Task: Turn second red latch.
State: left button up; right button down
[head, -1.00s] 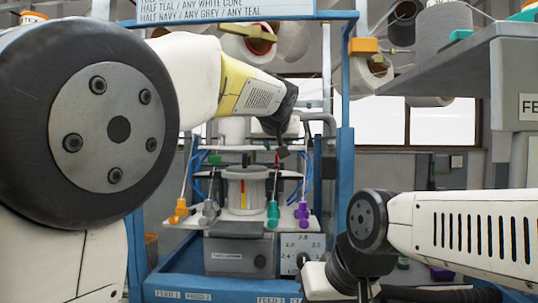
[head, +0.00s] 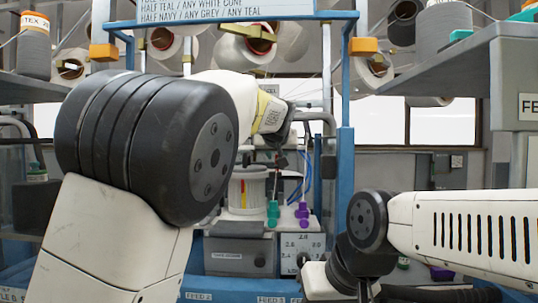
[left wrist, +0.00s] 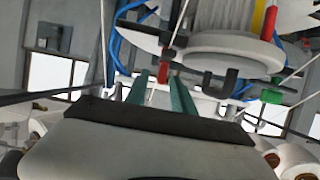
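My left gripper (head: 282,150) reaches over the top of the knitting machine in the head view, its fingers small and partly hidden. The cylinder also shows in the head view (head: 248,188). My right gripper is out of view.
A green piece (left wrist: 272,96) sits to the right in the wrist view. Teal (head: 273,213) and purple (head: 303,214) handles stand at the machine's front. A blue frame post (head: 346,180) and yarn cones (head: 247,45) surround the workspace. My left arm hides the machine's left side.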

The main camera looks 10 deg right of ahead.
pick_arm(q)
grip_shut()
jog(key=shift+a+h, duration=0.1)
jog(key=shift+h, duration=0.2)
jog(key=shift+w+a+m+g+h, duration=0.1)
jog(key=shift+a+m+g+h, duration=0.2)
jog(key=shift+m+h, duration=0.45)
jog(key=shift+w+a+m+g+h, duration=0.1)
jog(key=shift+m+g+h, duration=0.5)
jog(key=shift+m+h, duration=0.5)
jog(key=m+g+h, duration=0.1)
jog(key=m, duration=0.1)
jog(key=m+g+h, duration=0.1)
jog(key=g+h, duration=0.1)
jog(key=m+g+h, duration=0.1)
jog(key=m, duration=0.1)
jog(key=shift+w+a+m+g+h, duration=0.15)
jog(key=shift+w+m+g+h, duration=0.15)
jog(key=shift+m+h, duration=0.05)
jog(key=m+g+h, duration=0.1)
jog(key=m+g, duration=0.2)
jog(key=shift+w+g+h, duration=0.1)
jog(key=shift+g+h, duration=0.2)
jog(key=shift+g, duration=0.1)
jog(key=shift+m, duration=0.4)
jog(key=shift+w+f+m+g, duration=0.1)
jog(key=shift+f+m+g, duration=0.1)
jog(key=shift+m+g, duration=0.85)
